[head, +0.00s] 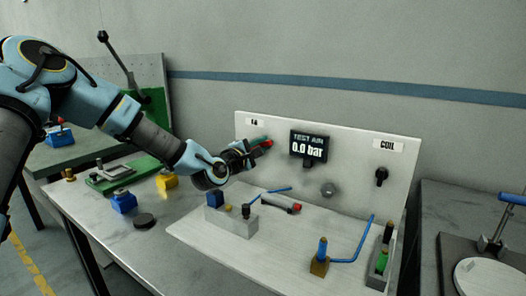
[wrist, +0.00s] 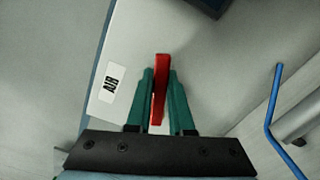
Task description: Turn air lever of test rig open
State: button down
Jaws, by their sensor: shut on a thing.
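The test rig (head: 350,200) is a pale board with an upright back panel and a flat base on the table. Its air lever is a red bar (wrist: 160,85) beside the AIR label (wrist: 111,91) in the wrist view. In the head view only the lever's red end (head: 268,143) shows past my gripper (head: 256,146). My gripper's green fingers (wrist: 160,100) are shut on the lever, one on each side. The lever's pivot is hidden. The display (head: 308,147) on the panel reads TEST AIR 0.0 bar.
A COIL switch (head: 381,176) sits at the panel's right. On the base are a grey block (head: 232,222), a red-ended cylinder (head: 283,203), a brass fitting (head: 319,266) and a blue tube (head: 350,257). A blue part (head: 123,201) and a dark disc (head: 144,220) lie at left.

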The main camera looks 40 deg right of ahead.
aim_at(254, 128)
jog(key=n, duration=0.2)
jog(key=w+r+n+b, duration=0.1)
jog(key=n, duration=0.1)
jog(key=r+n, duration=0.1)
jog(key=shift+w+a+n, duration=0.25)
jog(key=shift+w+n, duration=0.1)
jog(key=shift+n, duration=0.05)
jog(key=n, duration=0.1)
jog(key=w+n+b, duration=0.1)
jog(key=n+b, duration=0.1)
jog(key=n, duration=0.1)
jog(key=shift+w+a+r, duration=0.2)
jog(key=shift+w+r, duration=0.15)
jog(key=shift+r, duration=0.05)
jog(key=shift+w+a+r+n+b, duration=0.1)
jog(key=shift+w+n+b, duration=0.35)
jog(key=shift+n, duration=0.45)
jog(key=shift+w+a+r+n+b, duration=0.1)
jog(key=shift+w+n+b, duration=0.3)
jog(key=shift+n, duration=0.5)
jog(key=c, duration=0.8)
grip_release()
jog(key=shift+r, duration=0.1)
jog(key=shift+a, duration=0.1)
jog(key=b+v, duration=0.2)
jog(key=v, duration=0.8)
jog(key=shift+a+b, duration=0.3)
